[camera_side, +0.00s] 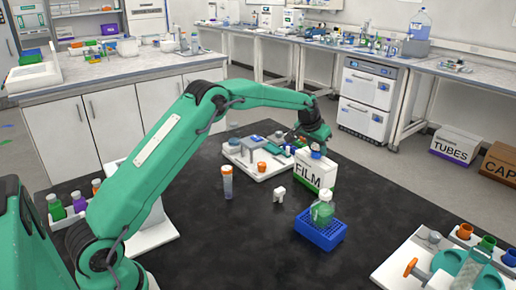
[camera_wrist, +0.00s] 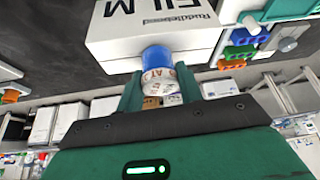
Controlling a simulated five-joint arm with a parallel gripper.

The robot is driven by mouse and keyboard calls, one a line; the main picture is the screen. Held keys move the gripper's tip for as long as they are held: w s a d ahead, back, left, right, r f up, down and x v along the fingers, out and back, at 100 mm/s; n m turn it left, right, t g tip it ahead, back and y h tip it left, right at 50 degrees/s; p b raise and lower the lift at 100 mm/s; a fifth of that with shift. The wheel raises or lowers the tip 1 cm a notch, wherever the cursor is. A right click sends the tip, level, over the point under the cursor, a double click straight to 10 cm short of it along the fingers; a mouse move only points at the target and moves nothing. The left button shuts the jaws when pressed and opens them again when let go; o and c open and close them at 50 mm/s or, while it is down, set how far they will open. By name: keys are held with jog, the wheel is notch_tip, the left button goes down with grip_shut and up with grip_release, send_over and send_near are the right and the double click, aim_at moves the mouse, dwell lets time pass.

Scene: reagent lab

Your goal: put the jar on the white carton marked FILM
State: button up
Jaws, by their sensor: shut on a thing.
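The jar, blue at one end with a pale lettered label, is between my gripper's fingers in the wrist view (camera_wrist: 159,78). My gripper (camera_wrist: 160,92) is shut on it. The white carton marked FILM (camera_side: 313,175) stands on the black table in the side view; its lettering appears upside down in the wrist view (camera_wrist: 115,35). In the side view my gripper (camera_side: 316,141) is over the carton's top, with the jar (camera_side: 316,148) just below it. The jar's blue end overlaps the carton's top in the wrist view. I cannot tell whether they touch.
A blue rack (camera_side: 320,236) holding a green bottle (camera_side: 322,208) stands in front of the carton. A small white object (camera_side: 279,194) and an orange-capped tube (camera_side: 227,183) stand to its left. A white tray (camera_side: 235,158) with parts lies behind. Table right of the carton is clear.

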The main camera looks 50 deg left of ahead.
jog(key=o, duration=1.1)
jog(key=shift+f, duration=0.15)
jog(key=shift+c, duration=0.2)
jog(key=shift+v, duration=0.9)
jog(key=v, duration=1)
jog(key=shift+r, duration=0.25)
